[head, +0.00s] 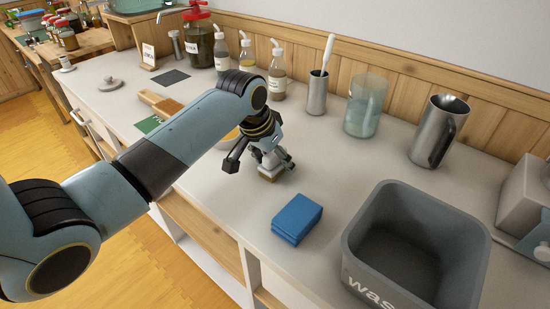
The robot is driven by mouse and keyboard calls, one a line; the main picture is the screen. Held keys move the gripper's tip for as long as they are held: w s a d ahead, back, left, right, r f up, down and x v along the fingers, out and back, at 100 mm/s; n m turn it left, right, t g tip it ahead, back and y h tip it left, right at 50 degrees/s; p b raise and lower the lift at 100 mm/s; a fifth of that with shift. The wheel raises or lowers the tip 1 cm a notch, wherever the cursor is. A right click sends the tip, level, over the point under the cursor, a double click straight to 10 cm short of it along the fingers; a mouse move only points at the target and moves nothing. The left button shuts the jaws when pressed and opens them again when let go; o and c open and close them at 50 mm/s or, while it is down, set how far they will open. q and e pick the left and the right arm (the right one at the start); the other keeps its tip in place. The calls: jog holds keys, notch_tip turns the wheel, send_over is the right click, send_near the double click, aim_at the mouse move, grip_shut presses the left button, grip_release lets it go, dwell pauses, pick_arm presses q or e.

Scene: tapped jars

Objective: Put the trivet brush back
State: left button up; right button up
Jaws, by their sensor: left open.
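My left gripper (262,162) reaches down over the middle of the counter with its fingers apart. A round yellowish wooden thing (230,138), perhaps the trivet, shows partly behind my left arm. A steel cup (317,93) behind holds a white-handled tool (328,50) upright. My right gripper is out of view.
A folded blue cloth (297,218) and a grey waste bin (418,218) stand to the right of the gripper. A glass jar (366,106), a steel pitcher (437,132) and several bottles line the back. A wooden paddle-like thing (160,103) lies left.

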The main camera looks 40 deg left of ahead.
pick_arm(q)
jog(key=p+v, duration=0.1)
jog(key=v, duration=1.1)
jog(key=shift+r, duration=0.15)
